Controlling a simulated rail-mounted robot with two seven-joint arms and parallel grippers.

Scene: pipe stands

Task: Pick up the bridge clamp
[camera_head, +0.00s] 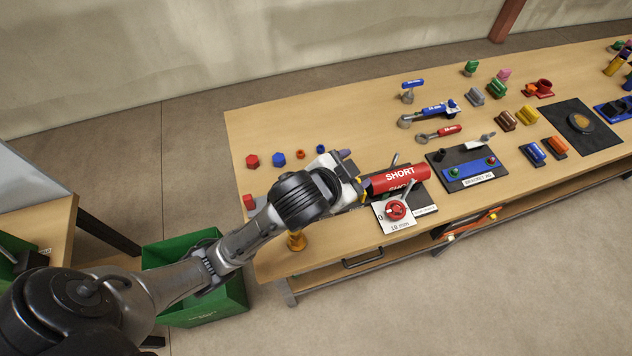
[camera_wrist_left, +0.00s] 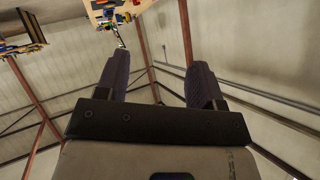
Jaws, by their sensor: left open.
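I cannot tell for sure which piece is the bridge clamp. Several small coloured clamp-like blocks stand on the wooden table, among them a brown block (camera_head: 507,121), a yellow block (camera_head: 528,115), a grey block (camera_head: 475,96), a blue block (camera_head: 534,154) and an orange block (camera_head: 556,146). My left gripper (camera_head: 350,170) is over the left part of the table, beside the red cylinder marked SHORT (camera_head: 395,180), well left of these blocks. In the left wrist view its two fingers (camera_wrist_left: 160,82) are apart with nothing between them. My right gripper is not in view.
A red-knob switch plate (camera_head: 396,211) stands at the table's front edge. A green bin (camera_head: 215,290) stands on the floor at left.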

